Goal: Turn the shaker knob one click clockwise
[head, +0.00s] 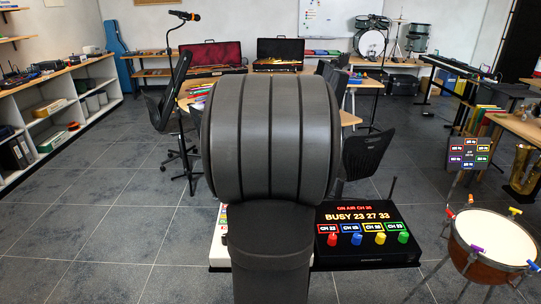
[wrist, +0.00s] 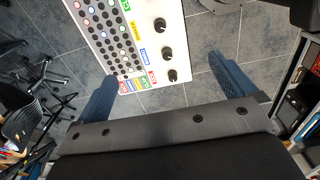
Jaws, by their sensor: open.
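A white panel (wrist: 110,30) with rows of small round buttons, coloured labels and several black knobs lies at the top of the wrist view. The knobs run down its right side: an upper one (wrist: 160,25), a middle one (wrist: 168,53) and a lower one (wrist: 172,75). In the head view, the white panel (head: 220,222) is mostly hidden behind my arm.
A black box (head: 367,232) with a lit "BUSY" display and coloured knobs stands right of the white panel. A drum (head: 495,240) with coloured lugs stands at the far right. Black chairs (head: 368,152) and a wooden table are behind.

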